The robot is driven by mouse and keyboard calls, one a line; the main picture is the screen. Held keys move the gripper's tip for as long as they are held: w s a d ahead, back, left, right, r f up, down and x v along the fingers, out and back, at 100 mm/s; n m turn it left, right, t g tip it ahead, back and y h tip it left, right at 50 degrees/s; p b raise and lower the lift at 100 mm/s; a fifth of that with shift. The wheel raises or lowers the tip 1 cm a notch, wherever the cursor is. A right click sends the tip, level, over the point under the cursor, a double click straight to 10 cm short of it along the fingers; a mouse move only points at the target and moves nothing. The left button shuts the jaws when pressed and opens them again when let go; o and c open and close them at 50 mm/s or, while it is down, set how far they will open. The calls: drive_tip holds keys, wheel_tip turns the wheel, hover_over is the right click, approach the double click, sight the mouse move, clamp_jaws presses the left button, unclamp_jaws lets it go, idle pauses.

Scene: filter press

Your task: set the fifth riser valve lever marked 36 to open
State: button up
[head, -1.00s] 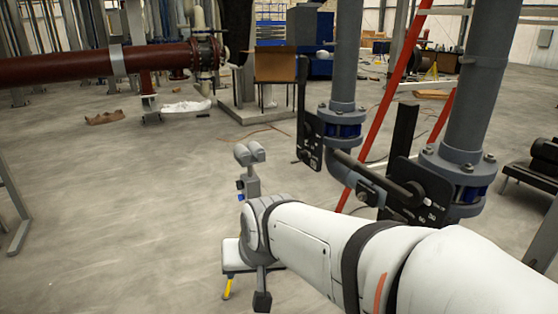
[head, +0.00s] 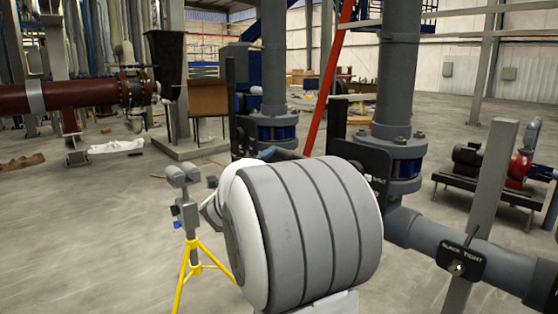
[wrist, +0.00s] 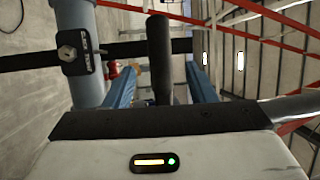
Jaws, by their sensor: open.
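Two grey riser pipes stand ahead in the head view, each with a dark valve plate and an upright black lever. The nearer right riser has a lever (head: 337,122) and a plate (head: 371,158); the farther left one has a lever (head: 230,88) and a plate (head: 243,133). The number 36 is not readable now. In the wrist view my gripper (wrist: 162,85) is open, with blue fingers on either side. A dark bar, like a lever handle (wrist: 158,45), shows between them; contact cannot be told.
A tag reading TIGHT (head: 461,262) hangs on a grey pipe (head: 422,238) at the lower right, beside a post (head: 491,190). A yellow tripod (head: 198,265) stands left of my arm. A red ladder rail (head: 327,75) rises behind.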

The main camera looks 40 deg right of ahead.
sight(279, 156)
drive_tip(key=x, duration=0.7)
drive_tip(key=shift+r, duration=0.1)
drive_tip(key=shift+c, duration=0.2)
